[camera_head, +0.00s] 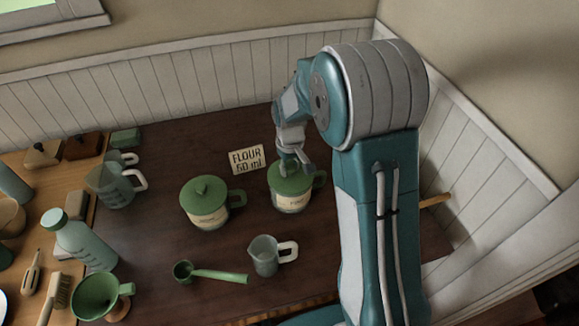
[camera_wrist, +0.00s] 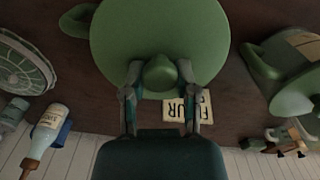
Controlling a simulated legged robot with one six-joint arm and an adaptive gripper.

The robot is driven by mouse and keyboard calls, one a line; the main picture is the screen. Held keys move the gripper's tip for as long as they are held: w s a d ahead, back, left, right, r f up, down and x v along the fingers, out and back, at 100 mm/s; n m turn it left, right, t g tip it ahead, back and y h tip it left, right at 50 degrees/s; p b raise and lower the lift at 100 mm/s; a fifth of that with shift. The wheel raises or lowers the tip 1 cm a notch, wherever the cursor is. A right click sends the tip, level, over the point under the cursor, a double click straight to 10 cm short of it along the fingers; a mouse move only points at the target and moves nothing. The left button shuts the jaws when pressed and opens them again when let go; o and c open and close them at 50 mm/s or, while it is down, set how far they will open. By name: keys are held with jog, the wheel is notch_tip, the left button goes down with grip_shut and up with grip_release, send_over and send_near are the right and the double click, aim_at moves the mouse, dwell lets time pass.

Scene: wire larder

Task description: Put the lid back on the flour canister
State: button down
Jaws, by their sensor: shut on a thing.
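My gripper (camera_head: 291,165) is shut on the knob of a round green lid (camera_head: 290,180), with one finger on each side of the knob. In the wrist view my gripper (camera_wrist: 162,78) and the lid (camera_wrist: 150,35) fill the middle. The lid lies over the mouth of the right-hand green canister (camera_head: 292,203), which has a cream label too small to read surely and a handle on its right. I cannot tell whether the lid is fully seated. A card (camera_head: 247,160) reading "FLOUR 50 ml" stands behind and left of this canister.
A similar lidded green canister (camera_head: 206,208) stands to the left. A clear measuring cup (camera_head: 264,256) and a green scoop (camera_head: 210,273) are in front. A jug (camera_head: 112,186), a bottle (camera_head: 78,238) and a funnel (camera_head: 98,296) stand at the left. Slatted walls border the dark table.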

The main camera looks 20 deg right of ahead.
dwell(0.3)
jog(key=shift+c, duration=1.5)
grip_release()
jog(key=shift+o, duration=0.3)
jog(key=shift+o, duration=1.2)
jog(key=shift+r, duration=3.5)
